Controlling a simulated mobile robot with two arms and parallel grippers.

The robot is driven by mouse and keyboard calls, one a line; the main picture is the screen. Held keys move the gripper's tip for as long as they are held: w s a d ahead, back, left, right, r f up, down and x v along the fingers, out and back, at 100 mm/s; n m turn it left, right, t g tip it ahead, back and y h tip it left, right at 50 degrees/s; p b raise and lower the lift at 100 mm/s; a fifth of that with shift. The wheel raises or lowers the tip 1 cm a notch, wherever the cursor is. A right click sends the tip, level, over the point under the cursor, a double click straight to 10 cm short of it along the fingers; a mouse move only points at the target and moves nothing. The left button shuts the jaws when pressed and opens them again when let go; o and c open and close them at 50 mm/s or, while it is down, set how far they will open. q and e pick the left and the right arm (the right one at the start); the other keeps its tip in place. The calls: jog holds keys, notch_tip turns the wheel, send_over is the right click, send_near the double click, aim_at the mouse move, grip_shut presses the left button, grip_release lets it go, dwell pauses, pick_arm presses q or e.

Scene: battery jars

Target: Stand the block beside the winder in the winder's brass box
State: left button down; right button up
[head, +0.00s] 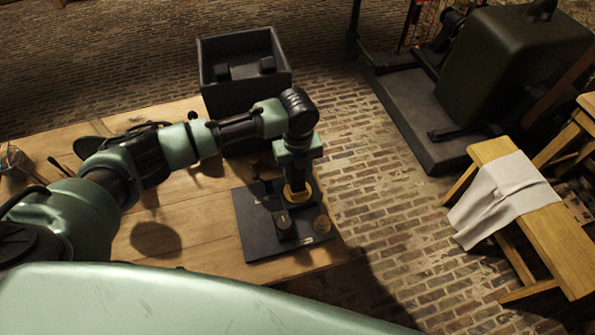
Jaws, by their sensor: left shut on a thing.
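A dark base board (251,224) lies on the wooden table near its right edge. My left gripper (298,190) points straight down over the right part of the board. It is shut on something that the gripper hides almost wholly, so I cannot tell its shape. A yellow brass-coloured piece (298,197) shows right at the fingertips; I cannot tell whether it is the box or how the held thing sits to it. A small dark upright part (285,226) stands in front of it on the board. My right gripper is out of view.
The wooden table (180,230) has bare room left of the board. A bench (555,235) with a pale cloth (500,195) stands at the right, and a large dark machine (510,75) behind it.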

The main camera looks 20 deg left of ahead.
pick_arm(q)
jog(key=shift+f+b, duration=0.4)
jog(key=shift+f, duration=0.4)
jog(key=c, duration=0.8)
grip_release()
jog(key=shift+r, duration=0.1)
jog(key=shift+c, duration=0.2)
notch_tip(320, 180, up, 8)
jog(key=shift+f+b, duration=0.1)
jog(key=shift+b, duration=0.8)
